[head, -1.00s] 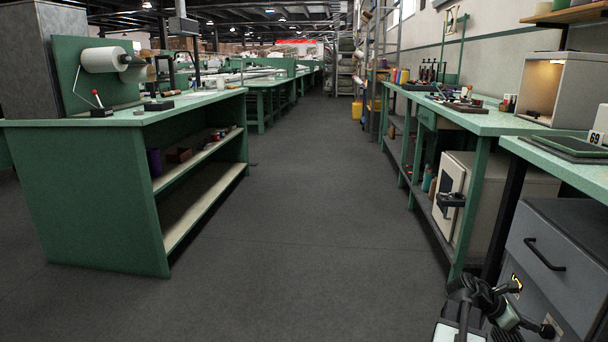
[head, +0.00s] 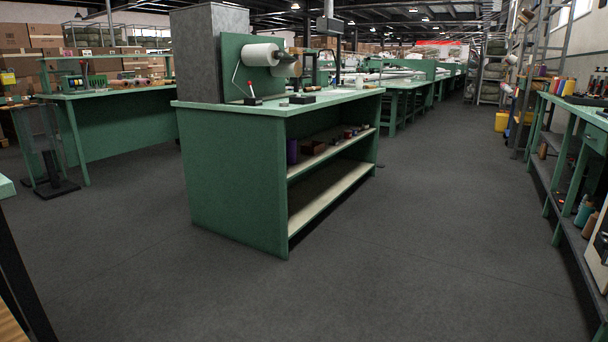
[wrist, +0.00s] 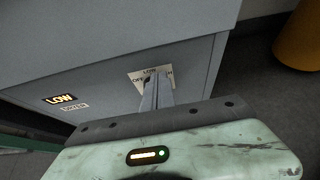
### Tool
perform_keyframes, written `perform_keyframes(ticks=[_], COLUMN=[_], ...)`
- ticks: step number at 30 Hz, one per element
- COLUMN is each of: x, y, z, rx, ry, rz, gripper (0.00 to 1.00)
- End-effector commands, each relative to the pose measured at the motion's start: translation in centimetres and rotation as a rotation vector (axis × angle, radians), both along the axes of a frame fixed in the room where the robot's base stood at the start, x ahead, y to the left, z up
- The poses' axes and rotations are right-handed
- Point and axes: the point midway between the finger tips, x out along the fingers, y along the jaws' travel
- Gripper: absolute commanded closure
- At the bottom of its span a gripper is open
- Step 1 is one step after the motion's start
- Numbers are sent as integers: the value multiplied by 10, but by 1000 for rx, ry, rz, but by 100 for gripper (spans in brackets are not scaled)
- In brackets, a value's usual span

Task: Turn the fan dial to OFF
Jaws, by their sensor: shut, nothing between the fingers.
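In the wrist view a pale dial plate (wrist: 138,76) is fixed on a grey cabinet face (wrist: 108,82). Its lettering reads LOW at the top and OFF at the left, with a partly covered word at the right. My gripper (wrist: 151,82) is shut, its fingertips in front of the plate. The fingers hide the dial's knob and pointer, and I cannot tell whether they touch it. A lit sign (wrist: 60,99) reading LOW is on the cabinet to the left, with a small label (wrist: 75,106) beneath it.
In the head view a green workbench (head: 233,185) with open shelves stands in the middle. Another green bench (head: 125,130) is at the left, and a long bench (head: 575,135) is at the right. Grey floor between them is clear. A yellow-orange object (wrist: 300,38) stands at the wrist view's upper right.

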Motion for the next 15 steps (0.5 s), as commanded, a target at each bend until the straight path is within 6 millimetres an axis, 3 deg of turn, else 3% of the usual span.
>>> perform_keyframes(ticks=[15], x=[5], y=[-3], z=[1], rx=[1], ry=[-1], rz=[0], gripper=[100])
